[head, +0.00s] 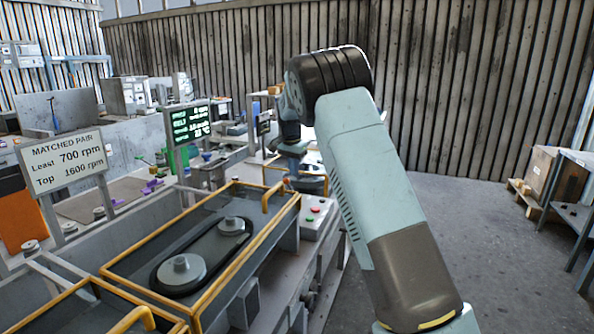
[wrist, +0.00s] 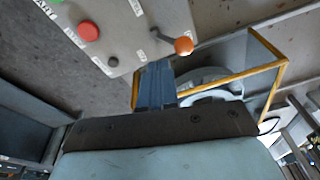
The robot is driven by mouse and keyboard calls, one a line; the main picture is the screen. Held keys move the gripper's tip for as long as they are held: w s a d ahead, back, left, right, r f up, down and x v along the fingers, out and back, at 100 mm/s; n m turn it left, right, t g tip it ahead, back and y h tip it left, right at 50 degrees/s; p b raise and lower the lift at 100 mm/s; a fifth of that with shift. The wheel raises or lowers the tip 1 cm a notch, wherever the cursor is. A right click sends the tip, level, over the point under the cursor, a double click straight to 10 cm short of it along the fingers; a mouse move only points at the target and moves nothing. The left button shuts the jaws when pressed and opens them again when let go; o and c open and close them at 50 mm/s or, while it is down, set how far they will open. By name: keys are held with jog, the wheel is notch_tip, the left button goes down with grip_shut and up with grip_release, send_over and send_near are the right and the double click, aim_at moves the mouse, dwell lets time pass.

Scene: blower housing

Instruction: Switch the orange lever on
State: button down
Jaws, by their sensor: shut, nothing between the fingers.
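The orange lever (wrist: 183,46) shows in the wrist view as an orange ball on a short dark stem at the corner of a grey control panel (wrist: 108,22). The stem points right in the picture, away from the panel. Small labels by the stem are too blurred to read. My gripper (wrist: 157,66) is shut and empty, its blue fingers just below and left of the ball in the picture. I cannot tell whether they touch the stem.
A red button (wrist: 88,31) and a dark button (wrist: 112,61) sit on the panel near the lever. A yellow-edged guard (wrist: 262,75) lies to the right. In the head view a belt drive (head: 205,255) sits within yellow rails, and open floor (head: 470,240) lies to the right.

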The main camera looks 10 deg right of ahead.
notch_tip(320, 180, up, 12)
jog(key=s, duration=0.2)
jog(key=shift+s+a+r, duration=0.2)
jog(key=shift+a, duration=0.15)
dwell(0.3)
jog(key=s+d+r+n+t+y, duration=0.1)
jog(key=s+d+r, duration=0.2)
jog(key=s, duration=0.6)
jog(key=s+d+r+n, duration=0.2)
jog(key=s+d+r, duration=0.1)
jog(key=s, duration=0.5)
jog(key=s+d+r+n+t+y, duration=0.1)
jog(key=s+d+r, duration=0.2)
jog(key=s, duration=0.6)
jog(key=s+f+n+t, duration=0.1)
jog(key=s+f, duration=0.4)
jog(key=s, duration=0.8)
jog(key=s+f+n+h, duration=0.1)
jog(key=s+f+n, duration=0.2)
jog(key=s, duration=1)
jog(key=shift+s+d+f+n+t, duration=0.15)
jog(key=shift+d+f+n+t, duration=0.2)
jog(key=shift+f, duration=0.6)
